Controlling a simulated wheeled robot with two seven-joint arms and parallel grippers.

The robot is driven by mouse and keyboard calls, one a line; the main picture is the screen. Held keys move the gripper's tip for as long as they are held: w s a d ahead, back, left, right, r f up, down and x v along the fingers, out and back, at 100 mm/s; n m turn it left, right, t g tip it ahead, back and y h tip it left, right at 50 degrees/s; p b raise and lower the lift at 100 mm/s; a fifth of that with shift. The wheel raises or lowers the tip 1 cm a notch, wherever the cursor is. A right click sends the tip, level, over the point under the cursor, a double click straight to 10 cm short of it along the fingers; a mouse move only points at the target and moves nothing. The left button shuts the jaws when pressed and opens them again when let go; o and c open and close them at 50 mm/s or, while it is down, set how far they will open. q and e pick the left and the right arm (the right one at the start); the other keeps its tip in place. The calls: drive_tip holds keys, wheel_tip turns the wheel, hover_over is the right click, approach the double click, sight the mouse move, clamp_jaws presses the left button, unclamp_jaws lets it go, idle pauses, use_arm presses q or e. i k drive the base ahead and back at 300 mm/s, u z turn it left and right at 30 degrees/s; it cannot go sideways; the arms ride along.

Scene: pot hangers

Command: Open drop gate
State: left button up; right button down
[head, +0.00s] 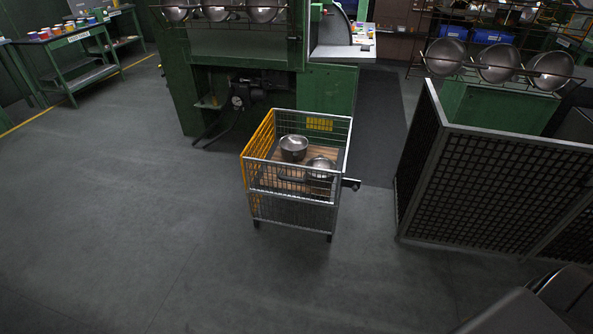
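A wire-mesh cart (292,210) stands on the floor near the middle of the head view. Its front side has an upper and a lower mesh section. The upper front section, which looks like the drop gate (290,184), appears upright; its latch cannot be made out. Two metal bowls sit inside on a wooden-looking base: one bowl (293,148) towards the back, another bowl (320,166) nearer the front right. A small dark part (351,184) sticks out at the cart's right side. Neither of my grippers is in view.
A green machine (245,45) stands behind the cart. A dark mesh fence (500,190) is to its right. Racks with hanging bowls (497,63) are at the top. A green bench (72,55) is at far left. The floor (140,220) left and in front is clear.

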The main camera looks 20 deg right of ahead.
sight(280, 176)
drive_tip(key=z, duration=0.65)
drive_tip(key=i, duration=0.8)
drive_tip(key=z, duration=1.05)
drive_tip(key=i, duration=0.2)
drive_tip(key=z, duration=0.2)
